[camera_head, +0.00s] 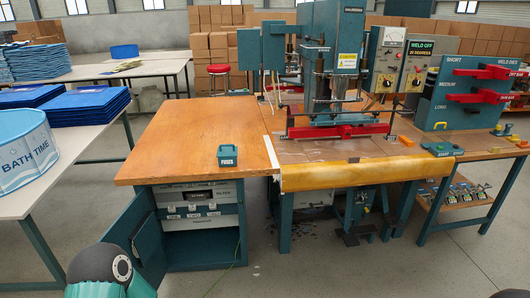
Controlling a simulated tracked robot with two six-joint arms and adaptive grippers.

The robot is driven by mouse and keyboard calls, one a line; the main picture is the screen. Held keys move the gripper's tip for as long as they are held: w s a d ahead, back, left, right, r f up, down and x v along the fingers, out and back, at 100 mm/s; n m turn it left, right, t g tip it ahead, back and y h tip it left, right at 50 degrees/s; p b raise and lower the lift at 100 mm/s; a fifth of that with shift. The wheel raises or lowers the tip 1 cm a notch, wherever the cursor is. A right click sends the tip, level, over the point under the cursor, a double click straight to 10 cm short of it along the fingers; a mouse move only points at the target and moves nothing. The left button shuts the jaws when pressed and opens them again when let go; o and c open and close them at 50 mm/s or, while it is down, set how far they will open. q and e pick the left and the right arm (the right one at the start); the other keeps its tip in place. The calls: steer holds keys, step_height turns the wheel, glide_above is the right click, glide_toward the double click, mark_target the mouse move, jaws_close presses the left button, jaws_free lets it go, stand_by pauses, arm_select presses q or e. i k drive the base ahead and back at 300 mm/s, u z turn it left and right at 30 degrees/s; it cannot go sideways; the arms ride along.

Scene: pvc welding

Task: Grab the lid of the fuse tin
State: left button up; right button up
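The fuse tin (228,160) is a small teal box marked "FUSES" on the wooden worktop, near its front edge. Its lid (228,150) appears to be on top, with what looks like a raised handle, though it is small in the picture. Part of one of my arms shows at the bottom left, well apart from the tin, and its gripper is out of the picture. My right gripper is not in view either.
The wooden worktop (190,130) is otherwise clear around the tin. A welding press (325,90) stands to its right. Below, a cabinet door (137,240) hangs open. A white table (60,170) at left holds blue stacks and a "BATH TIME" tub (25,150).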

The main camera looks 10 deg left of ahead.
mark_target(224, 150)
steer(key=z, duration=0.65)
steer(key=i, duration=2.35)
steer(key=u, duration=2.75)
steer(key=i, duration=1)
steer(key=z, duration=0.4)
